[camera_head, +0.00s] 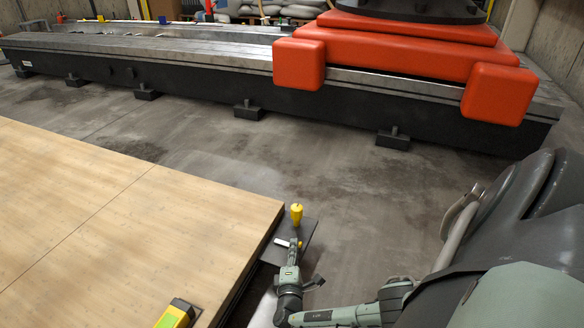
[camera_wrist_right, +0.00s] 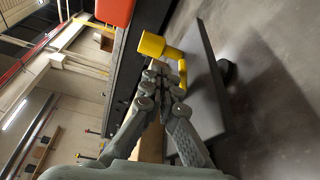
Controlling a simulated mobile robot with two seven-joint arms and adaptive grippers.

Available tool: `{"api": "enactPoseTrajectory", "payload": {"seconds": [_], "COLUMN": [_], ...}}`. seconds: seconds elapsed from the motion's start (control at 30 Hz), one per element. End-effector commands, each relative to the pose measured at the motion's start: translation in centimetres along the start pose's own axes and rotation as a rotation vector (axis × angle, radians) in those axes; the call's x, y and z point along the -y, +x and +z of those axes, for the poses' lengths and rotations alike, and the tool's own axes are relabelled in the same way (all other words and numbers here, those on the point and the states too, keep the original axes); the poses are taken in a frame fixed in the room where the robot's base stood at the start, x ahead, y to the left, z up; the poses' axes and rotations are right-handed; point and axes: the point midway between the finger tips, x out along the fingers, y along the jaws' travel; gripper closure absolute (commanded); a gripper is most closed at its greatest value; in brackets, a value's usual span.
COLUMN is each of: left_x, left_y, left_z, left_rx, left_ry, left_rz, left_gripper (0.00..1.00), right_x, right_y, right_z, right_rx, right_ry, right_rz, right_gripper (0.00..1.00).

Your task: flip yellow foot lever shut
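The yellow foot lever (camera_head: 297,213) stands at the right corner of the wooden platform, above a dark plate (camera_head: 304,229). In the right wrist view, the lever (camera_wrist_right: 160,46) shows a thick yellow head and a thinner bent stem going down beside my fingers. My right gripper (camera_head: 291,250) is low over the plate, just on the near side of the lever. In the wrist view its fingertips (camera_wrist_right: 161,72) come together with nothing visible between them. They are very close to the lever; whether they touch it I cannot tell. My left gripper is not in view.
The wooden platform (camera_head: 115,215) fills the left, with a yellow-green object (camera_head: 176,314) at its near edge. A long dark rail base (camera_head: 180,75) with an orange-red carriage (camera_head: 400,50) crosses the back. Concrete floor between is clear.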

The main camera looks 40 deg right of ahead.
Motion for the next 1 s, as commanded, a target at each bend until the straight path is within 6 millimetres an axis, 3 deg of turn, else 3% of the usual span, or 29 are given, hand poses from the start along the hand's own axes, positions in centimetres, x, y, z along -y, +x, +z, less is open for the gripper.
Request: {"api": "enactPoseTrajectory", "payload": {"seconds": [0.4,0.6,1.0], "left_x": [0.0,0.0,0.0], "left_y": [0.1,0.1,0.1], "left_z": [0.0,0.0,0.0], "left_rx": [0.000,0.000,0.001], "left_ry": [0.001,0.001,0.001], "left_rz": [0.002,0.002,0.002], "left_gripper": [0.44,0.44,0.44], "right_x": [-6.9,-8.1,-8.2], "right_y": [-0.3,-0.3,-0.3], "right_z": [0.7,0.8,0.8], "right_rx": [-0.004,-0.004,-0.004], "right_ry": [0.009,0.008,0.008], "right_rz": [0.011,0.011,0.013], "right_gripper": [1.00,1.00,1.00]}}
